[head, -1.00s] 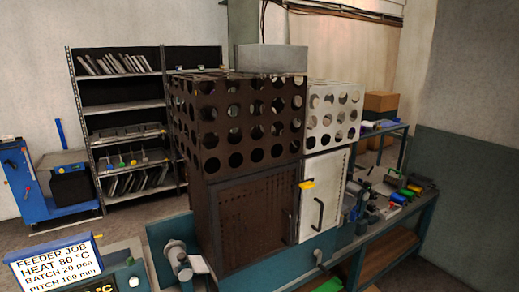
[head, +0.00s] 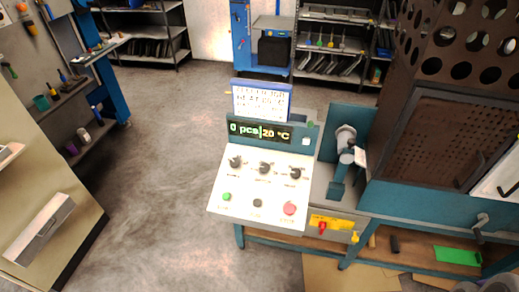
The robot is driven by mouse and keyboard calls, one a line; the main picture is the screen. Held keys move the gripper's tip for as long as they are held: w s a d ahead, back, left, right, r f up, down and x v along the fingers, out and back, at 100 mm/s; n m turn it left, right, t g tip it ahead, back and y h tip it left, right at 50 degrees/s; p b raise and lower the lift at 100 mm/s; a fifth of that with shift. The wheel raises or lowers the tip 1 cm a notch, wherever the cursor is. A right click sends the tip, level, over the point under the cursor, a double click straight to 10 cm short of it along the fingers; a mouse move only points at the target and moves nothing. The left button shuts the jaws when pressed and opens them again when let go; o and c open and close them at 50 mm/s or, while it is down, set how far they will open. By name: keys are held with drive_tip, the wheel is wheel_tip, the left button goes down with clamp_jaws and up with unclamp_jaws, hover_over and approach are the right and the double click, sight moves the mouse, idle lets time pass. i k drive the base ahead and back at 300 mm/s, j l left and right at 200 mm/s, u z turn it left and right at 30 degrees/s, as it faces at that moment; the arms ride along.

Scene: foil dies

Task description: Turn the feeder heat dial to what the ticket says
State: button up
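The feeder's white control panel (head: 245,190) is near the middle of the head view, sloping towards me. Three dark dials sit in a row on it: a left dial (head: 235,162), a middle dial (head: 264,168) and a right dial (head: 295,172). Their labels are too small to read, so I cannot tell which is heat. The display (head: 259,132) above them reads 0 pcs and 20 °C. The job ticket (head: 261,101) stands above the display; its print is blurred now, but the earlier frame reads HEAT 80 °C. My gripper is not in view.
Below the dials are a green button (head: 227,197), a dark button (head: 257,203) and a red button (head: 289,208). A brown perforated oven (head: 440,125) stands at the right on a teal bench. A cream cabinet (head: 45,205) is at the left. The floor between is clear.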

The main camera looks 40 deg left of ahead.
sight(295, 173)
drive_tip(key=u, duration=1.4)
